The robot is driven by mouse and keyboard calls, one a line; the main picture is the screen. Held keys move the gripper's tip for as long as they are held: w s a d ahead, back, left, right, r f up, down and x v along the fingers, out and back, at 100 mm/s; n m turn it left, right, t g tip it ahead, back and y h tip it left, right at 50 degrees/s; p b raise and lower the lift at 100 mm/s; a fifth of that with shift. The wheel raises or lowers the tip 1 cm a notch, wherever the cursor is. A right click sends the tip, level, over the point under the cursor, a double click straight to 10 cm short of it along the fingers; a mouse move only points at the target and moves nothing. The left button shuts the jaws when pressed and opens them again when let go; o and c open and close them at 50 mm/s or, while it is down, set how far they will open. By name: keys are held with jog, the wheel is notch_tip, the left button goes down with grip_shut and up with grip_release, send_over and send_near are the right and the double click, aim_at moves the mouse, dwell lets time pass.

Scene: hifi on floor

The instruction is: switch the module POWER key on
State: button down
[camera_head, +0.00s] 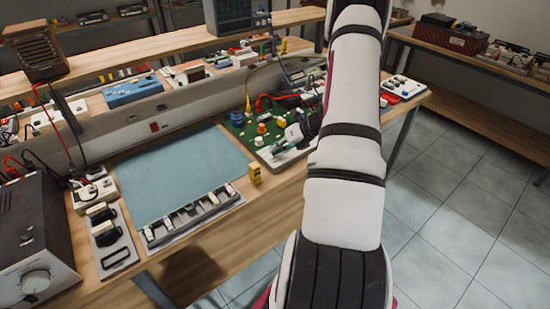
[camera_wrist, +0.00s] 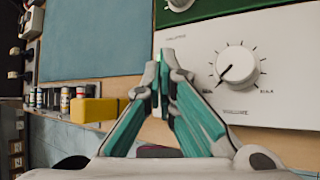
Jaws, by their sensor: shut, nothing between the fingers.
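My gripper (camera_wrist: 163,68) has teal-sided fingers that meet at their tips, shut and empty. A green board (camera_wrist: 240,8) borders that panel at the top. In the head view the green board (camera_head: 238,118) lies at the bench's right part, and my gripper (camera_head: 280,148) is low over its front, partly hidden by my arm. I cannot make out which part is the POWER key; the small lettering is unreadable.
A blue-green mat (camera_head: 175,175) lies left of the board. A yellow block (camera_head: 255,175) stands by the bench's front edge, beside a strip of small parts (camera_head: 195,217). A dark box with a knob (camera_head: 35,245) is at far left. Tiled floor is clear at right.

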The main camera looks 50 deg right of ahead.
jog(key=shift+r+p, duration=1.1)
jog(key=shift+r, duration=1.9)
